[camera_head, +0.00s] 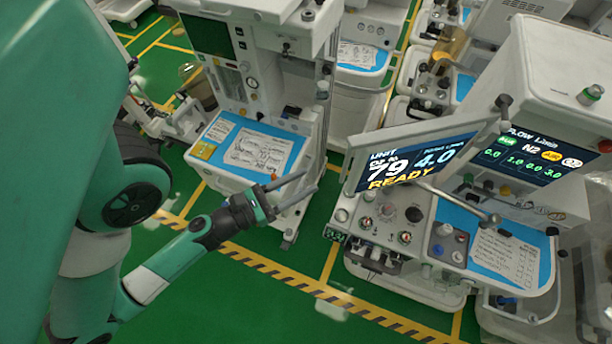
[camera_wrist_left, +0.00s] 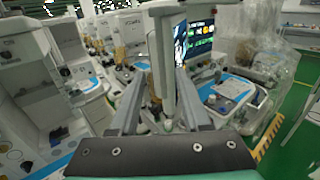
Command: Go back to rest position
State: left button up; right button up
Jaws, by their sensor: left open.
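My left gripper (camera_head: 294,188) is open and empty in the head view. It is held in the air between the left cart and the right cart, its fingers pointing right. In the left wrist view its two fingers (camera_wrist_left: 159,118) reach forward with a gap between them, and a cart's upright edge shows beyond. My left arm comes in from the left, bent at the elbow. My right gripper is in neither view.
The right cart (camera_head: 383,258) has a tilted screen (camera_head: 418,160) reading 79 and 4.0 READY. The left cart (camera_head: 228,182) has a blue work surface with a paper. Several more carts stand behind. Green floor with a striped yellow line (camera_head: 262,265) is clear in front.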

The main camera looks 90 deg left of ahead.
pick_arm(q)
jog(key=shift+s+d, duration=0.25)
jog(key=shift+s, duration=0.25)
